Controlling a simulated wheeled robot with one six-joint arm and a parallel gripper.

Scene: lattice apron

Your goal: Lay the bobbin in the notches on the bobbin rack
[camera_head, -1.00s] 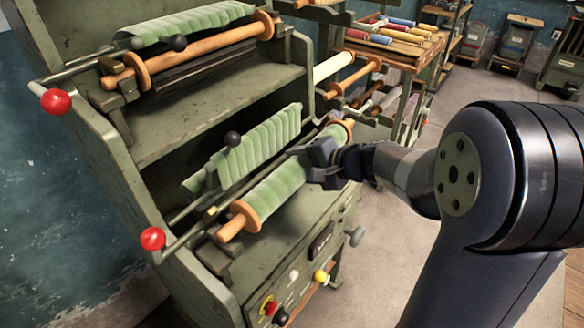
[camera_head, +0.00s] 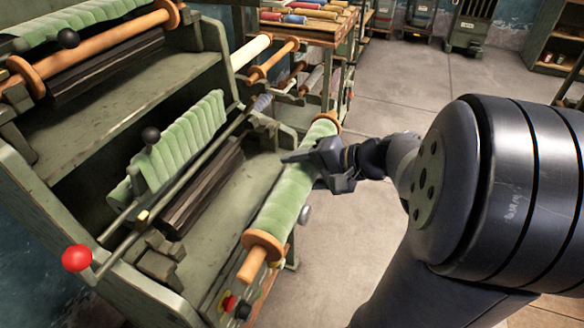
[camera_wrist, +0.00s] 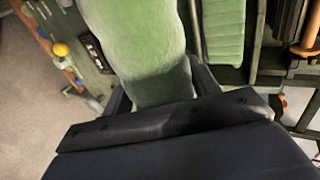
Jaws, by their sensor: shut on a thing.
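The bobbin (camera_head: 290,190) is a long roll of pale green cloth with orange wooden end discs and a peg at the near end. My gripper (camera_head: 320,168) is shut on its middle, holding it tilted beside the machine's lower shelf. In the wrist view the green roll (camera_wrist: 140,45) lies between the fingers (camera_wrist: 160,92). What looks like the bobbin rack (camera_head: 303,31) stands behind, with a pale roller (camera_head: 252,50) and a bare orange roller (camera_head: 274,60) at its side. Its notches are too small to make out.
Open grey floor (camera_head: 400,90) lies to the right of the rack.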

